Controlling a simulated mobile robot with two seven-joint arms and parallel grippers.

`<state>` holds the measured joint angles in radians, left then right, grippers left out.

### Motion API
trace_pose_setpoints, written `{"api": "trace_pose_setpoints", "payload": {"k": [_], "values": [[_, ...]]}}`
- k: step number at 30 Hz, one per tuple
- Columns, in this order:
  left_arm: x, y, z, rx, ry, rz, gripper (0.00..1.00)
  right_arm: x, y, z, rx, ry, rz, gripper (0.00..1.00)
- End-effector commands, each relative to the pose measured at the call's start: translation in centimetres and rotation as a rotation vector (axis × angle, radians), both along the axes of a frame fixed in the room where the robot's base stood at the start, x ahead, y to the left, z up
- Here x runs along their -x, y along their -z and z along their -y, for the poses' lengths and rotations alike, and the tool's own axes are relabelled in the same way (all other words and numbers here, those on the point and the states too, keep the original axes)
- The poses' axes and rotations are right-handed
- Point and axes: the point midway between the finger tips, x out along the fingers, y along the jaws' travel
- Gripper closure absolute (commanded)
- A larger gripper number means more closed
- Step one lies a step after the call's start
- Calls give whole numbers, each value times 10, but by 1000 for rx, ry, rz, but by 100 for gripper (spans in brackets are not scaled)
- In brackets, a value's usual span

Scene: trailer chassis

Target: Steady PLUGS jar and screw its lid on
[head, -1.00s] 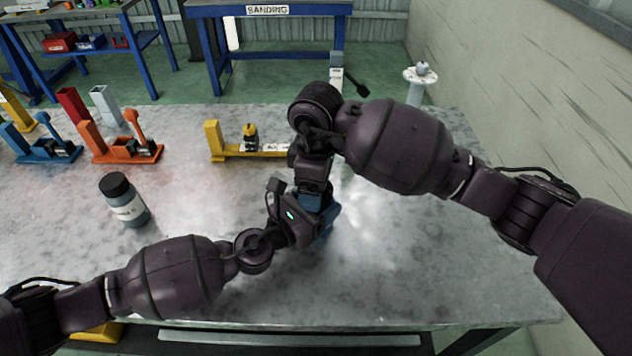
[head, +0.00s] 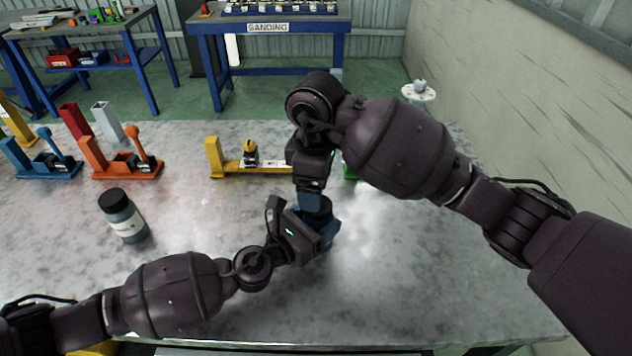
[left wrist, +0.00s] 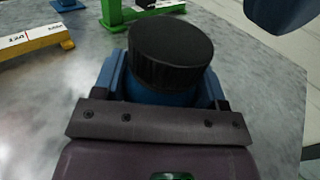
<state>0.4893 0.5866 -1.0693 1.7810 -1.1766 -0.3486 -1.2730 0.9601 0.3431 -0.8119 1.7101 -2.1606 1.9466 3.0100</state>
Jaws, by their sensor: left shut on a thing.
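My left gripper (head: 322,234) is low over the table and shut on a jar (left wrist: 160,96), with one blue finger on each side of it in the left wrist view. The jar's label is hidden. A black ridged lid (left wrist: 170,56) sits on top of the jar; it also shows in the head view (head: 318,208). I cannot tell how tightly it is seated. My right gripper (head: 311,199) points down just above the lid. In the left wrist view, a blue part of it stands at the upper right, apart from the lid. Its opening cannot be made out.
Another dark jar (head: 123,218) with a black lid and white label stands at the left. Yellow (head: 225,171), orange (head: 125,172) and blue (head: 42,170) fixtures line the back of the table. A green piece (left wrist: 150,12) lies behind the held jar. The front right is clear.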

Motion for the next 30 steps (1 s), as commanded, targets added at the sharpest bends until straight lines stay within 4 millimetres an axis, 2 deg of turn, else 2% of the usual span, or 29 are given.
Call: {"api": "trace_pose_setpoints", "payload": {"k": [10, 30], "values": [[0, 1, 0, -1, 1, -2, 100, -24, -42, 11, 98, -55, 123, 23], [0, 1, 0, 0, 1, -1, 100, -24, -52, 16, 190, -1071, 59, 23]]}}
